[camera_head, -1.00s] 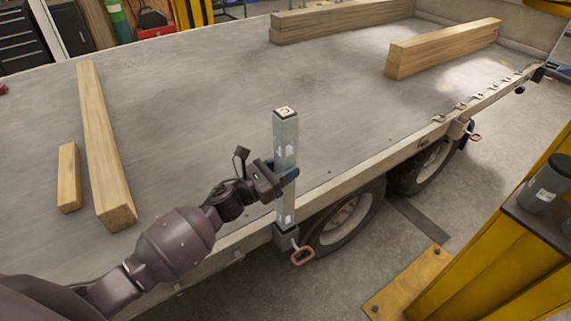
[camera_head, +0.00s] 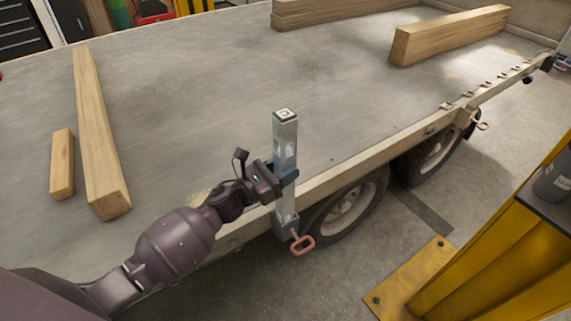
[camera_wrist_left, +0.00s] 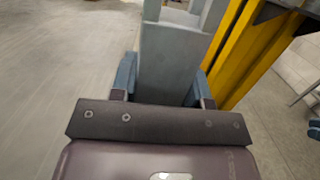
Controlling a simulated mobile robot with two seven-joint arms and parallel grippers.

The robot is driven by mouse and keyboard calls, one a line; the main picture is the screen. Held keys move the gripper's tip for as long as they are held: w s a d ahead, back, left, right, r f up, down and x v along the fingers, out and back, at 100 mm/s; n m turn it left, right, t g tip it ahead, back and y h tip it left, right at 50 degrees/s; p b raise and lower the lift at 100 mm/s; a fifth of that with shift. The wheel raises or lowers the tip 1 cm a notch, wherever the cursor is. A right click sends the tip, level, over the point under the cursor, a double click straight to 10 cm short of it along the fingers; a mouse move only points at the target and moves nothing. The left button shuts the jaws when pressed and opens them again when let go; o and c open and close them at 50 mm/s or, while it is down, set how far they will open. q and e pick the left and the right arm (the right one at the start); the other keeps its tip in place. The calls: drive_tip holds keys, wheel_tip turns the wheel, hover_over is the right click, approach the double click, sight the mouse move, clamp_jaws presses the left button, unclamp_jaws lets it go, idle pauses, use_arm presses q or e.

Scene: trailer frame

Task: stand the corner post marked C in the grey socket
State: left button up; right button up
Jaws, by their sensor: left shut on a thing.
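The corner post (camera_head: 285,145) is a pale grey square metal post with a white cap bearing a dark letter that looks like a turned C. It stands about upright at the trailer's near edge. Its lower end meets the grey socket (camera_head: 286,224) and appears to be inside its mouth, though the depth is hidden. My left gripper (camera_head: 287,177) is shut on the post around mid-height. In the left wrist view the post (camera_wrist_left: 175,65) sits between the blue fingers of the left gripper (camera_wrist_left: 166,82). My right gripper is not in view.
A red handle (camera_head: 302,244) sticks out beside the socket. A long beam (camera_head: 97,130) and a short block (camera_head: 62,165) lie on the trailer bed (camera_head: 200,100) at left; more beams (camera_head: 450,35) lie at the back. A yellow stand (camera_head: 480,260) is at right. The bed's middle is clear.

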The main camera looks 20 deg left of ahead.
use_arm(q)
drive_tip(key=shift+f+b, duration=1.55)
drive_tip(key=shift+f, duration=0.5)
drive_tip(key=o, duration=1.3)
drive_tip(key=shift+f, duration=0.1)
